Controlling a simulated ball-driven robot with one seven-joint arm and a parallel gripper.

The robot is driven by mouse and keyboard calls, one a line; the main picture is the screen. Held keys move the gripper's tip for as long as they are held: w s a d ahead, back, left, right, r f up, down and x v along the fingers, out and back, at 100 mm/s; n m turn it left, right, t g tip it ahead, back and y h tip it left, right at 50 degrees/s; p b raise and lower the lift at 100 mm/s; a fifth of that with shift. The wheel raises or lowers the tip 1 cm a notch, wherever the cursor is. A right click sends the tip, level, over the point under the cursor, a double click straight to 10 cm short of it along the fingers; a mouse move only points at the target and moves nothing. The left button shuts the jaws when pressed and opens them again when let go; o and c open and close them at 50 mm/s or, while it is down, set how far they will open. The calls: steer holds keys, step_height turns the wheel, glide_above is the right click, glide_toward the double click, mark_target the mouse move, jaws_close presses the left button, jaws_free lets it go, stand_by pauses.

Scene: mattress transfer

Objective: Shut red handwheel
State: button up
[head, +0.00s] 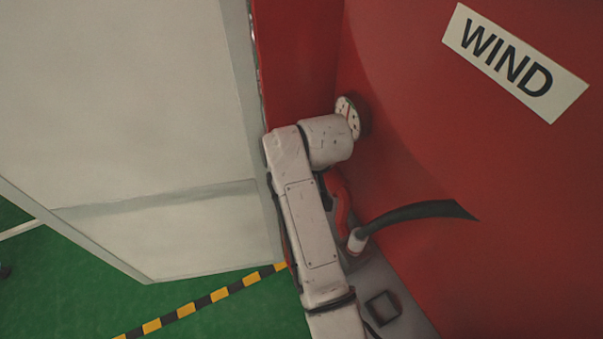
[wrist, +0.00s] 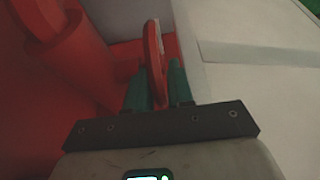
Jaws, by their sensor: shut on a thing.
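My gripper (wrist: 158,88) shows in the wrist view with its two teal fingers on either side of a thin, upright red piece, shut on it. This piece looks like the rim of the red handwheel (wrist: 153,50); its edge is pale and worn. Only this part shows between the fingers, and the rest of the wheel is hidden. In the head view my pale arm crosses the middle and I cannot make out the gripper. A curved red part (head: 341,200) shows just right of the arm there; I cannot tell whether it belongs to the wheel.
A large red wall or tank (head: 440,130) with a WIND sign (head: 515,63) stands close on the right. A pale panel (head: 130,120) stands on the left. A black hose (head: 415,212) lies right of my arm. Green floor with a striped line (head: 200,303) shows below.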

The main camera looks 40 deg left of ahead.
jaws_close()
steer(key=shift+a, duration=0.1)
steer(key=shift+w+a+h, duration=0.1)
steer(key=shift+w+h, duration=0.05)
steer(key=shift+h, duration=0.45)
steer(key=shift+a+f+g+h+b, duration=0.15)
steer(key=shift+g+h+b, duration=0.45)
steer(key=shift+h+b, duration=0.3)
steer(key=b, duration=0.1)
steer(key=h+b, duration=0.1)
steer(key=b, duration=0.1)
steer(key=shift+w+a+f+g+h, duration=0.1)
steer(key=shift+a+g+h, duration=0.05)
steer(key=shift+g+h, duration=0.15)
steer(key=shift+b, duration=0.6)
steer(key=shift+h+b, duration=0.4)
steer(key=shift+b, duration=0.5)
